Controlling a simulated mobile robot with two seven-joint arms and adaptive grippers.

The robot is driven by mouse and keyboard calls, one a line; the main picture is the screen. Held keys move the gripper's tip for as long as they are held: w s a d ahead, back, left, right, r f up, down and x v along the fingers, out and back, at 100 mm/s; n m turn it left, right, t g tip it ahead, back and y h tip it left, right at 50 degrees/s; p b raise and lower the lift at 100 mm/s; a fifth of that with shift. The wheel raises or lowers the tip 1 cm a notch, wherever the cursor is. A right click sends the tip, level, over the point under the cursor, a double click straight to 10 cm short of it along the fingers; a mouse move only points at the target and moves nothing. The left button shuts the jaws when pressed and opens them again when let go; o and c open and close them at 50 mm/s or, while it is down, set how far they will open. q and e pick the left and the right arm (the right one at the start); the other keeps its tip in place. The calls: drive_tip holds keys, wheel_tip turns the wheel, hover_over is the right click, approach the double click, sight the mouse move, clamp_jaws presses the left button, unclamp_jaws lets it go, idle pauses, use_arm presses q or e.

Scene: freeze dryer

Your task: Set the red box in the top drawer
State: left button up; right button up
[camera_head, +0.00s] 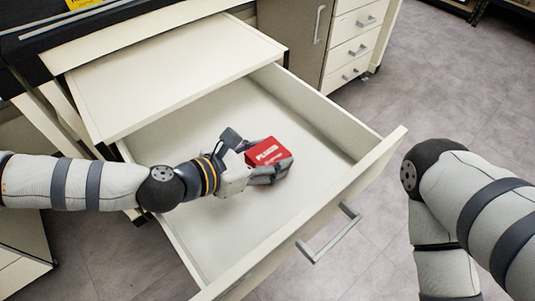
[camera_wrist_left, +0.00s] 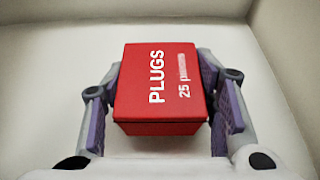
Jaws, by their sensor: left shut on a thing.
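The red box (camera_head: 268,152) is inside the open top drawer (camera_head: 225,228), over its floor near the middle. In the left wrist view the box (camera_wrist_left: 160,85) shows the white word PLUGS on its top. My left gripper (camera_head: 270,170) is shut on the box, with a finger on each side of it; the fingers also show in the left wrist view (camera_wrist_left: 165,105). I cannot tell whether the box touches the drawer floor. My right arm is at the right of the head view, but its gripper is out of the picture.
The drawer front with its grey handle (camera_head: 330,234) is pulled out toward the lower right. A pale panel (camera_head: 175,75) lies above the drawer's back part. A cabinet with small drawers (camera_head: 352,45) stands behind. The drawer floor around the box is bare.

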sight(261, 157)
use_arm(q)
drive_tip(key=o, duration=1.2)
drive_tip(key=p+v, duration=0.1)
drive_tip(key=v, duration=0.6)
drive_tip(key=shift+s+a+r, duration=0.15)
drive_tip(key=shift+a+r, duration=0.05)
drive_tip(key=shift+r, duration=0.05)
drive_tip(key=shift+r, duration=0.1)
